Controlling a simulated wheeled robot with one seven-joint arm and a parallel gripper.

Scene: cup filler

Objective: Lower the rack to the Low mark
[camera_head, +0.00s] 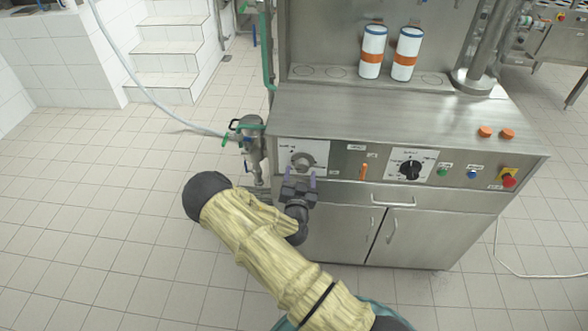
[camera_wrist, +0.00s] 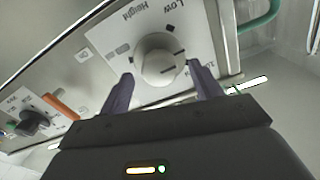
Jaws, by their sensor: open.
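A round grey Height knob (camera_head: 302,161) sits on a white label plate (camera_head: 321,151) at the left of the machine's front panel. In the wrist view the knob (camera_wrist: 160,60) fills the space between my fingers, and the words "Height" and "Low" show upside down on the plate. A dark line crosses the knob's lower right part; which mark it points to is unclear. My gripper (camera_head: 299,177) is open, with its fingertips on either side of the knob in the wrist view. I cannot tell whether they touch it. No moving rack can be made out for sure.
Two white cups with orange bands (camera_head: 373,52) (camera_head: 405,54) stand on the machine's back ledge. To the right on the panel are an orange lever (camera_head: 362,172), a black dial (camera_head: 410,170) and a red stop button (camera_head: 508,180). Green-handled valves (camera_head: 250,140) stand left.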

